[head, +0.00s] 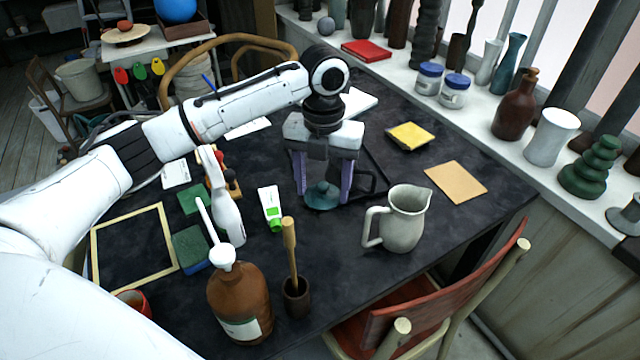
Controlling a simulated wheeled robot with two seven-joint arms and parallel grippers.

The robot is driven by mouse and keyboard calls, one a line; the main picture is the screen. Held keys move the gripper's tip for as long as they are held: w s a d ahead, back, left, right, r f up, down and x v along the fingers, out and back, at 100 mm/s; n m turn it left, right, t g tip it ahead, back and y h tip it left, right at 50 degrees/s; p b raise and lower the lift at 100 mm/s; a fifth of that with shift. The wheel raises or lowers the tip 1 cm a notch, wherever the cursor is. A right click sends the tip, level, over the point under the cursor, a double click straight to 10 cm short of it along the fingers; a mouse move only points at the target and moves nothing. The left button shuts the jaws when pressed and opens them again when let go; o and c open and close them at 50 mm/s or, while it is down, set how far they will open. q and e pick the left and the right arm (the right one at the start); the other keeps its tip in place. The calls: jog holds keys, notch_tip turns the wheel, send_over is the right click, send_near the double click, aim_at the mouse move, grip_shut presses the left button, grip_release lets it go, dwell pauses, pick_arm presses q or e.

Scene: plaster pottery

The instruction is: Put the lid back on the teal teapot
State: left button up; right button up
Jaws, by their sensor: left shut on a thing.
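My left gripper (323,194) comes in from the left and points down over the middle of the dark table. Its two purple-grey fingers are shut on a teal lid (321,198), one finger at each side of it. The lid is round with a small knob on top and looks roughly level. I cannot tell whether it touches anything below. I cannot make out the teal teapot's body. My right gripper is not in view.
A pale grey-green pitcher (405,220) stands right of the lid. A tan sheet (456,182) lies right.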

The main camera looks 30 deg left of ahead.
pick_arm(q)
jog(key=shift+w+d+r+n, duration=0.15)
jog(key=shift+r+n, duration=0.35)
jog(key=shift+n, duration=0.3)
jog(key=s+d+r+n, duration=0.1)
jog(key=d+r+n, duration=0.1)
jog(key=r+n, duration=0.7)
jog(key=s+d+r+n, duration=0.2)
jog(key=r+n, duration=0.7)
jog(key=n, duration=1.3)
jog(key=shift+d+n, duration=0.2)
jog(key=shift+n, duration=0.1)
